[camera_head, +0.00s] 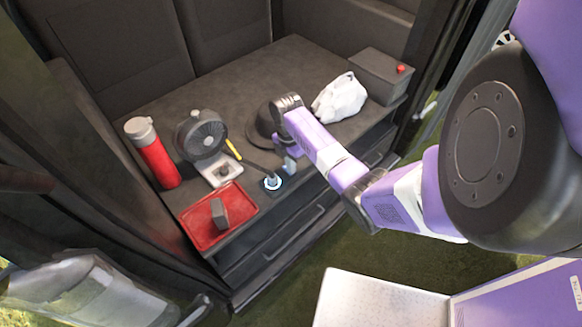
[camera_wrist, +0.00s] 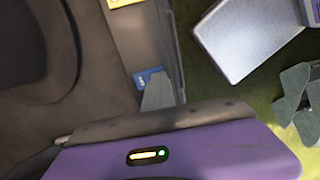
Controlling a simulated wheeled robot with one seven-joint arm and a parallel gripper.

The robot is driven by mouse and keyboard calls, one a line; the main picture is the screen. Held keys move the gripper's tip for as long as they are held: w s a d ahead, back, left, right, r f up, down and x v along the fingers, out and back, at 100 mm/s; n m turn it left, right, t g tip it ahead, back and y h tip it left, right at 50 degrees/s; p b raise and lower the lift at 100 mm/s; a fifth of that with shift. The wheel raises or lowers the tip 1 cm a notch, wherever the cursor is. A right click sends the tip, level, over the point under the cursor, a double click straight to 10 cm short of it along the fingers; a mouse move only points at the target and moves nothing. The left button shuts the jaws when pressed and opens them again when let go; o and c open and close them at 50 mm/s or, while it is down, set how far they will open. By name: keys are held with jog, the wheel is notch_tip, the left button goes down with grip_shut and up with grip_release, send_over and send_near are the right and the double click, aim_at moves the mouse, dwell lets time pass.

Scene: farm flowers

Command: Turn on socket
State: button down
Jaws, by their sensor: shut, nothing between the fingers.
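A small dark square unit with a pale blue glowing ring (camera_head: 272,184) sits near the front edge of the dark countertop (camera_head: 275,72). It looks like the socket, but I cannot read any marking on it. My gripper (camera_head: 289,164) points down just to the right of it, close to the counter. In the wrist view my fingers (camera_wrist: 160,92) are together and empty. Their tip overlaps a small blue patch (camera_wrist: 149,73) with a pale mark; I cannot tell whether they touch it.
A dark hat (camera_head: 258,126) lies behind my gripper. A white bag (camera_head: 340,98) and a grey box (camera_head: 378,75) are at the right.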

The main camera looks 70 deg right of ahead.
jog(key=shift+w+d+r, duration=0.1)
jog(key=shift+w+d, duration=0.4)
jog(key=shift+w, duration=0.15)
jog(key=shift+r, duration=0.1)
